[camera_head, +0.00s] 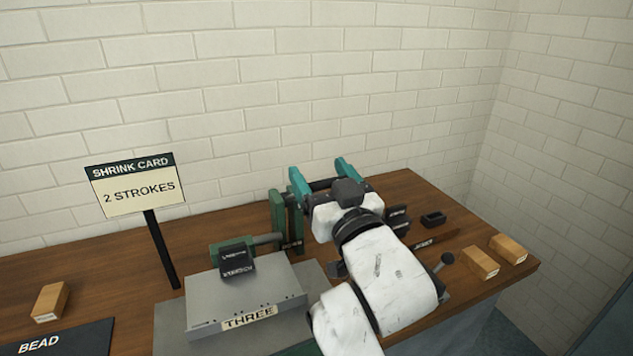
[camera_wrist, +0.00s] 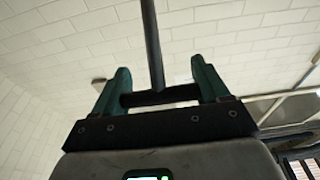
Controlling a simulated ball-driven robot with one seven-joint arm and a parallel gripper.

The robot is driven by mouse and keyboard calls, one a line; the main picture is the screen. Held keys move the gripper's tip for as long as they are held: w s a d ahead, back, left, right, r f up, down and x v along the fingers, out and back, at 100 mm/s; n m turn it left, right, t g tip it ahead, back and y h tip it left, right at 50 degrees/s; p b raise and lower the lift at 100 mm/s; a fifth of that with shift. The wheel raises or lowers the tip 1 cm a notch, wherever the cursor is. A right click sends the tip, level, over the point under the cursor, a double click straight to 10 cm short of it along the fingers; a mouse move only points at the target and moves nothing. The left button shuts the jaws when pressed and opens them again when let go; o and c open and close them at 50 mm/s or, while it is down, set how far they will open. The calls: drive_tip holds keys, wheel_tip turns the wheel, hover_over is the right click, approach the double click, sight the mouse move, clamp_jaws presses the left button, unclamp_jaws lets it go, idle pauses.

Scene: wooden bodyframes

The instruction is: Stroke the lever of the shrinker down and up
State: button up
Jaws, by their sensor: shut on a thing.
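The shrinker appears to be the green upright machine (camera_head: 277,213) in the middle of the bench, partly hidden behind my arm. Its lever shows in the wrist view as a dark rod (camera_wrist: 153,45) ending in a dark crossbar (camera_wrist: 160,96). My gripper (camera_head: 318,168) is raised above the bench beside the green upright, with its teal fingers on either side of the bar. In the wrist view my gripper (camera_wrist: 160,72) is shut on the lever's crossbar. The lever's lower end and pivot are hidden in the head view. A sign (camera_head: 137,187) reads "SHRINK CARD, 2 STROKES".
A grey block labelled THREE (camera_head: 245,295) stands front left of my arm. Wooden blocks (camera_head: 480,262) lie at the right, near a dark ball knob (camera_head: 447,258). A small black tray (camera_head: 433,218) sits behind them. A brick wall (camera_head: 240,90) closes the back.

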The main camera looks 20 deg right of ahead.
drive_tip(key=s+f+t+b, duration=0.3)
drive_tip(key=s+f+b, duration=0.3)
drive_tip(key=f+b, duration=0.7)
drive_tip(key=shift+f+b, duration=0.25)
drive_tip(key=shift+b, duration=2)
drive_tip(key=shift+s, duration=0.1)
drive_tip(key=o, duration=1.5)
drive_tip(key=b+v, duration=0.1)
drive_tip(key=v, duration=1)
drive_tip(key=shift+b, duration=0.4)
